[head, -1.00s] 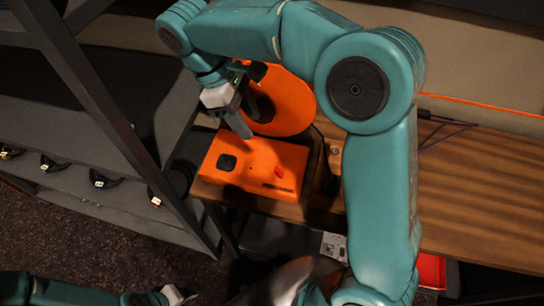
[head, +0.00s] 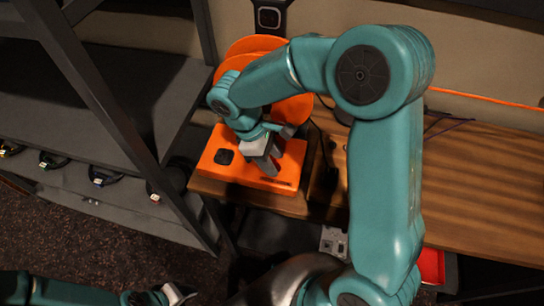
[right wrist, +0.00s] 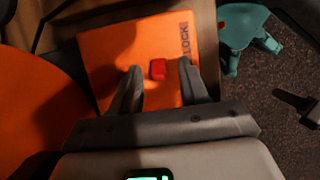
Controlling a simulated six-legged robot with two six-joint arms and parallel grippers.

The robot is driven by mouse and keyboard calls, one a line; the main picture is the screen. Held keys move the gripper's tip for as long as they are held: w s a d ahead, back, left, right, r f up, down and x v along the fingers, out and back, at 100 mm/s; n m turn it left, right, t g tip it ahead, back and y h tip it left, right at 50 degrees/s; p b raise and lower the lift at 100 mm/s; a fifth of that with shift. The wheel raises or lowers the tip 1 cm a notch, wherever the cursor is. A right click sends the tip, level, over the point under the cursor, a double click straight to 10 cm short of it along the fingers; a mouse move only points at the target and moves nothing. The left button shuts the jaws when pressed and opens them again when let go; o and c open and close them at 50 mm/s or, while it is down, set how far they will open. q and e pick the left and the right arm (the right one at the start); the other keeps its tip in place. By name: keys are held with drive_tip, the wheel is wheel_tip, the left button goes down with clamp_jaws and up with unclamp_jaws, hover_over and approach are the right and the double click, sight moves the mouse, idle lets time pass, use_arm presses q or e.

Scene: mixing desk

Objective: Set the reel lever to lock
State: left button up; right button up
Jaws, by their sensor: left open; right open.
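The orange reel base box (head: 228,172) sits at the left end of the wooden desk. In the right wrist view its top (right wrist: 110,65) carries a small red lever (right wrist: 158,69) and dark lettering that reads LOCK (right wrist: 184,40) near one edge. My right gripper (head: 270,168) is open and points down over the box. In the right wrist view its fingers stand on either side of the red lever, with gaps visible. In the head view the gripper hides the lever. My left gripper (head: 172,294) is open near the bottom edge, far from the box.
The large orange reel disc (head: 288,108) stands behind the box, partly hidden by my right arm. A dark metal rack (head: 95,85) with shelves is at the left. The wooden desk (head: 480,190) is mostly clear at the right.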

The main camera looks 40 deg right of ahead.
drive_tip(key=shift+s+r, duration=0.1)
drive_tip(key=shift+s, duration=0.05)
drive_tip(key=shift+w, duration=0.2)
clamp_jaws()
